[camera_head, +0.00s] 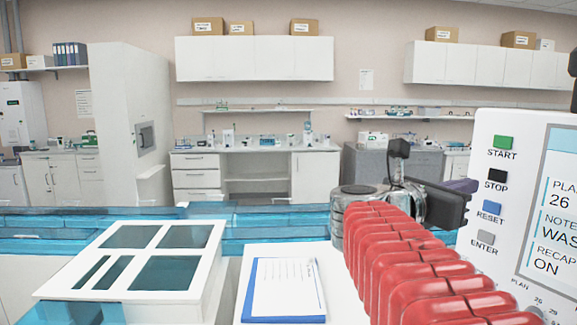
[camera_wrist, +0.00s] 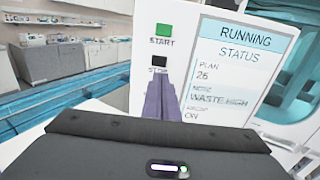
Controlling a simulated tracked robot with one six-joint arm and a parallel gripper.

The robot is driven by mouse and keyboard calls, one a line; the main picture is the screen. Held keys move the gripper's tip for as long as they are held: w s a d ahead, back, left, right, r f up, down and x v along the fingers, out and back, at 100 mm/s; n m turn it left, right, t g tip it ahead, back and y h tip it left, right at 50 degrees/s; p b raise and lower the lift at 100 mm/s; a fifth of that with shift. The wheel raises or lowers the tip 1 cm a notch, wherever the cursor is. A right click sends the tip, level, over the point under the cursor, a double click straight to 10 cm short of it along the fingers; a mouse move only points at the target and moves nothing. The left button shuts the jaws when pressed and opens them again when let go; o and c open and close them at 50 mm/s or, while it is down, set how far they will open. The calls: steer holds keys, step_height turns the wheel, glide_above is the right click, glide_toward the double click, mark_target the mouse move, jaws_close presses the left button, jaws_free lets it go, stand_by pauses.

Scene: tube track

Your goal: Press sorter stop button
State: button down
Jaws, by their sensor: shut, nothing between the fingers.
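The sorter's control panel (camera_head: 535,140) is white and stands at the right in the head view. Its black STOP button (camera_head: 497,176) sits below the green START button (camera_head: 502,142). In the wrist view the STOP button (camera_wrist: 159,61) shows just above my purple fingertips (camera_wrist: 157,78), which hide part of its label. In the head view my gripper (camera_head: 474,186) is shut and empty, its tips just left of the STOP button. I cannot tell how far the tips are from the panel face. The screen (camera_wrist: 232,65) reads RUNNING.
A blue RESET button (camera_head: 491,207) and a grey ENTER button (camera_head: 486,237) lie below STOP. A white tray with openings (camera_head: 85,265) and a blue-edged clipboard (camera_head: 284,290) lie at the front left and middle. Cabinets and benches stand far behind.

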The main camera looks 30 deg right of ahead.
steer(key=shift+s+d, duration=0.2)
steer(key=shift+d, duration=4.75)
steer(key=shift+d, duration=0.1)
steer(key=shift+d, duration=0.7)
steer(key=shift+s, duration=0.1)
steer(key=shift+a, duration=0.15)
glide_toward(498, 177)
